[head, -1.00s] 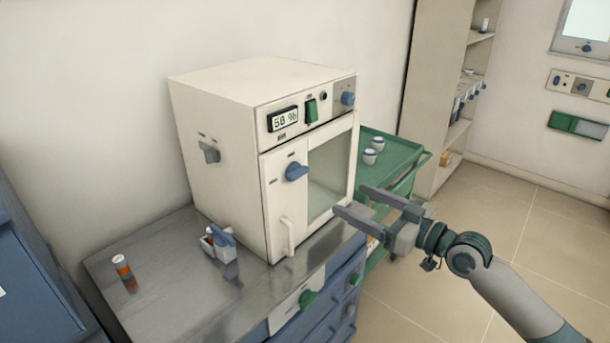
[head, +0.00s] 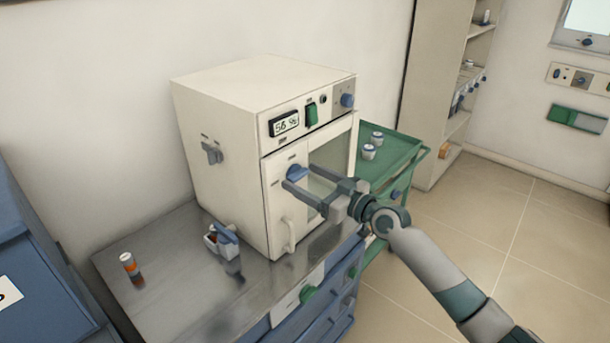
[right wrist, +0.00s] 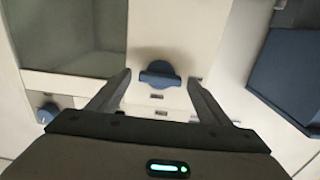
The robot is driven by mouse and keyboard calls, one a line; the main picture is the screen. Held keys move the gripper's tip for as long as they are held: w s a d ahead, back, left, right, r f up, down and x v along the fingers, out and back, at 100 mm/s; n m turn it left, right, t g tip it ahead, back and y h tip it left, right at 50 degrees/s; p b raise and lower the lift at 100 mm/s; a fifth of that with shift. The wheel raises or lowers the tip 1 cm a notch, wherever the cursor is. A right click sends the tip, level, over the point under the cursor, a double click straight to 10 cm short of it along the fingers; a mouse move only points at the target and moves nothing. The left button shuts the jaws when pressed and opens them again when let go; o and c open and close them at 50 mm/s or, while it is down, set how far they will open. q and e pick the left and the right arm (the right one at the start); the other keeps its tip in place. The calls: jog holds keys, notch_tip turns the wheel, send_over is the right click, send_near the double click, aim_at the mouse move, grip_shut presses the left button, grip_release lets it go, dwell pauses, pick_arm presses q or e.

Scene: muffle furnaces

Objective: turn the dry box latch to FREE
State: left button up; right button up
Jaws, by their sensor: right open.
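The dry box (head: 215,125) is a cream cabinet on a metal-topped bench, with a display, a glass window and a white door handle (head: 289,236). Its blue latch (head: 296,172) is on the front panel left of the window. My right gripper (head: 302,182) is open in front of the latch. In the right wrist view the latch (right wrist: 159,74) appears as a round blue knob with a bar, ahead of and between the open fingers (right wrist: 157,85); they do not appear to touch it. Label text near the latch is too small to read. My left gripper is not in view.
A small white holder with a blue item (head: 222,240) and an orange-and-white vial (head: 131,267) stand on the bench (head: 180,290). A green cart (head: 400,155) with two cups is behind the box. A blue cabinet (head: 40,270) is at left. Floor at right is clear.

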jog(key=shift+w+a, duration=0.2)
jog(key=shift+c, duration=0.4)
jog(key=c, duration=1)
jog(key=shift+o, duration=0.2)
